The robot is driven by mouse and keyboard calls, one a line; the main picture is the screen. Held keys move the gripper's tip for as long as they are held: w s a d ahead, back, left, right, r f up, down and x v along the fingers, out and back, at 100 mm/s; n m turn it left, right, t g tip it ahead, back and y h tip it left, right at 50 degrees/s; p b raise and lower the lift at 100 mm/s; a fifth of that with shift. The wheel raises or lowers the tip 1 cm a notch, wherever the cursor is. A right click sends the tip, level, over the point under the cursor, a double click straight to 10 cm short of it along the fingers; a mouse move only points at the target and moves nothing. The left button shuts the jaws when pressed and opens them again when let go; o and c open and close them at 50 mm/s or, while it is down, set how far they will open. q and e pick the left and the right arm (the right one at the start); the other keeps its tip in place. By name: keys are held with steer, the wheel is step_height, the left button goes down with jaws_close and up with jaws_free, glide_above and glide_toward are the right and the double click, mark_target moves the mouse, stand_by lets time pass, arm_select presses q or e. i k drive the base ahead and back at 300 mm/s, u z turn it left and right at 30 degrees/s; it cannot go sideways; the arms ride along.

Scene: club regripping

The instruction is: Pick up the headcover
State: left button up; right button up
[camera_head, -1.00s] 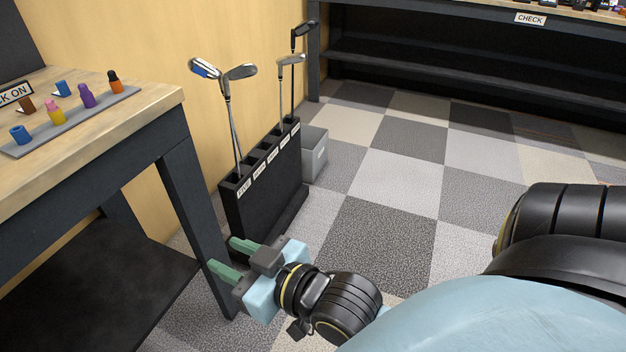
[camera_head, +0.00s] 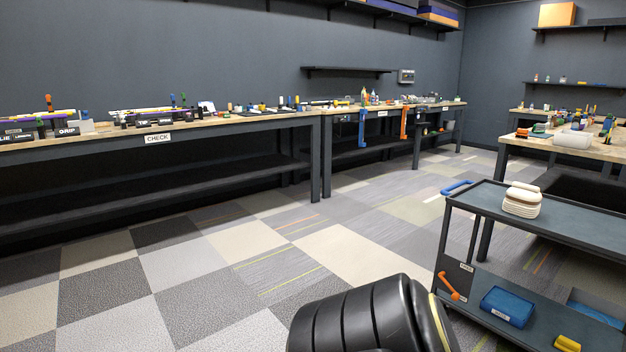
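I cannot make out a headcover for certain in this view. Neither of my grippers shows now. Only a black, ribbed part of my own arm is in view at the bottom middle, and its gripper end is out of the picture. Small objects on the far benches are too small to identify.
A long workbench (camera_head: 236,124) with a CHECK label (camera_head: 158,139) runs along the far wall. A dark cart (camera_head: 580,208) with a blue handle stands at the right, carrying folded white cloths (camera_head: 522,200) and a blue case (camera_head: 508,306) below. Checkered floor (camera_head: 200,262) between is clear.

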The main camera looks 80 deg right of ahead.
mark_target(523, 201)
steer(key=z, duration=3.9)
